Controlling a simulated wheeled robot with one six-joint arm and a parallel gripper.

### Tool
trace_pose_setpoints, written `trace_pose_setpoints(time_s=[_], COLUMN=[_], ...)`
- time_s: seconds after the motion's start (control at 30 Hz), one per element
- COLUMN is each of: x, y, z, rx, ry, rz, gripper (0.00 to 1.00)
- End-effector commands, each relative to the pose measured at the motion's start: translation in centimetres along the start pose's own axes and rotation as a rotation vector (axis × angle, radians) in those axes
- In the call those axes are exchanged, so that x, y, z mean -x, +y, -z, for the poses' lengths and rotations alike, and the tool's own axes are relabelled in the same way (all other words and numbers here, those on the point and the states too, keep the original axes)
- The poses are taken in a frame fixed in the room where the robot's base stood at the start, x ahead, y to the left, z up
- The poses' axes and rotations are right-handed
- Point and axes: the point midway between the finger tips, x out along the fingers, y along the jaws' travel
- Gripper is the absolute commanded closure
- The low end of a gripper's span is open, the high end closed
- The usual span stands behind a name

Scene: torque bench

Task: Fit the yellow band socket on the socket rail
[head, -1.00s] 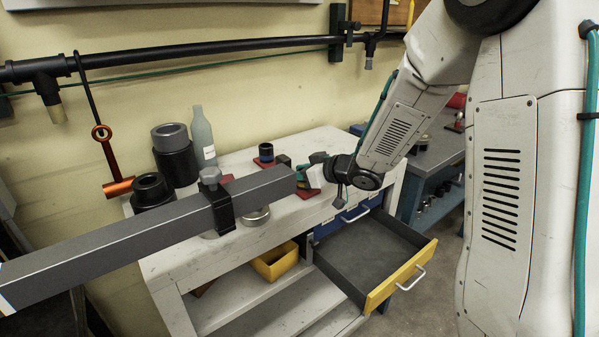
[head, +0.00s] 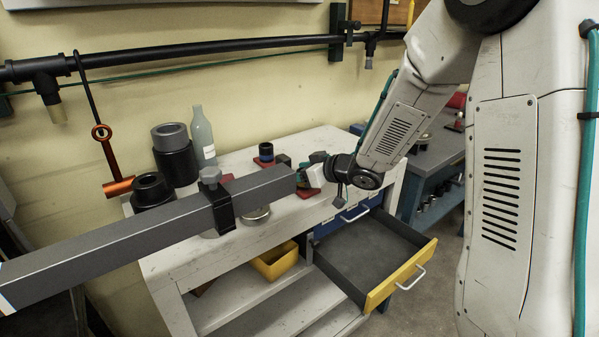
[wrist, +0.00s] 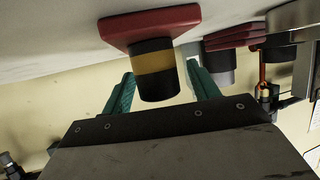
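The yellow band socket (wrist: 157,72) is a black cylinder with a yellow band in the wrist view. It sits on a red pad (wrist: 120,27), and the picture appears upside down. My gripper (wrist: 160,80) is open, with one teal finger on each side of the socket. In the head view my gripper (head: 303,178) is low over the bench's right part, partly behind the grey beam, and the yellow band is hidden. I cannot tell which part is the socket rail.
A long grey beam (head: 130,235) with a black clamp crosses the foreground. A blue-banded socket (head: 266,151) stands on the white bench (head: 235,157) near a bottle (head: 203,140) and black cylinders (head: 177,163). A drawer (head: 372,255) stands open below.

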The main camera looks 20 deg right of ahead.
Motion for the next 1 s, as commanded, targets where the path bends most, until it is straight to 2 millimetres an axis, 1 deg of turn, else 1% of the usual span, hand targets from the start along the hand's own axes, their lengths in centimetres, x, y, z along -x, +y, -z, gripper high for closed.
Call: trace_pose_setpoints(time_s=[0.17,0.27,0.37,0.5,0.6,0.7,0.83,1.0], x=[0.1,0.8,2.2,4.8,6.2,7.3,7.8,7.8], y=[0.0,0.1,0.1,0.1,0.1,0.1,0.0,0.0], z=[-0.1,0.0,0.0,0.0,0.0,0.0,-0.1,-0.1], rx=[-0.001,0.0,-0.001,-0.001,0.0,0.0,0.0,0.0], ry=[-0.002,-0.001,0.0,0.001,0.001,0.001,-0.001,-0.001], rz=[0.0,-0.001,-0.003,-0.005,-0.003,-0.002,-0.001,0.0], gripper=[0.4,0.4,0.4,0.4,0.4,0.4,0.4,0.4])
